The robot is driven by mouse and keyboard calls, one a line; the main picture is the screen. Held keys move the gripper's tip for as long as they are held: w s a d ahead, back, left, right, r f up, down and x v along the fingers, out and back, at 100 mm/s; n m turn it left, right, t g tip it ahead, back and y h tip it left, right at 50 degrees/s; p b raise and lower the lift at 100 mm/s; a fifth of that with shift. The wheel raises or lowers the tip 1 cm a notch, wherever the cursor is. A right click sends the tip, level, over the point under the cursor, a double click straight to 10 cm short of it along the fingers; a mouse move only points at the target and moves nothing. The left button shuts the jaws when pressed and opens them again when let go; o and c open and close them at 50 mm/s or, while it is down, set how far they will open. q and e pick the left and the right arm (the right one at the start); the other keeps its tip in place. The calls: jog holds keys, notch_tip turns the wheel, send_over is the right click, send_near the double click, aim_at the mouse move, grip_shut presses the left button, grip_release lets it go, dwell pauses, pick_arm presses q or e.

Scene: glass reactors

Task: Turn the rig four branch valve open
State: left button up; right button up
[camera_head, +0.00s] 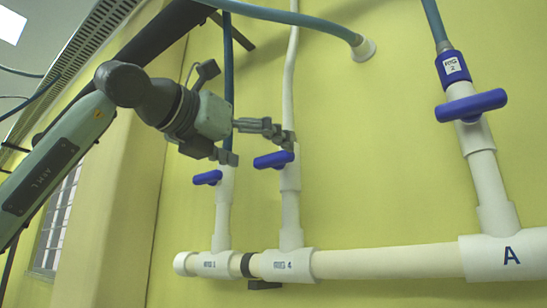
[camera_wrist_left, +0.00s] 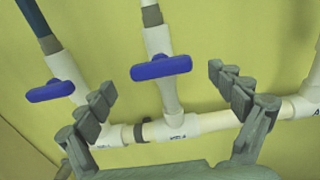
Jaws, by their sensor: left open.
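The rig four branch valve has a blue bar handle (camera_head: 273,160) on a white vertical pipe above a tee labelled RIG 4 (camera_head: 282,265). The handle lies crosswise to its pipe. My left gripper (camera_head: 257,147) is open in front of the wall, close to this handle. In the left wrist view the same handle (camera_wrist_left: 161,67) shows between the two spread fingertips of my left gripper (camera_wrist_left: 162,84), with visible space on both sides. No contact is visible. My right gripper is in neither view.
A similar blue handle (camera_head: 207,178) sits close on the left branch. A larger blue handle (camera_head: 471,105), on the branch tagged RIG 2, is at the right. A white horizontal pipe (camera_head: 385,261) runs below. Blue hoses (camera_head: 290,17) hang above. The yellow wall (camera_head: 375,150) between is clear.

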aim_at(269, 158)
pick_arm(q)
jog(key=shift+p+x, duration=0.45)
jog(key=shift+x, duration=1.8)
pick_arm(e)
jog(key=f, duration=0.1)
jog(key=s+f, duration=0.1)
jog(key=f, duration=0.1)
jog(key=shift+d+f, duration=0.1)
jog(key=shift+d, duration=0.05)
pick_arm(q)
jog(key=shift+c, duration=0.5)
jog(key=c, duration=1.1)
jog(key=shift+o, duration=0.2)
jog(key=shift+f, duration=0.1)
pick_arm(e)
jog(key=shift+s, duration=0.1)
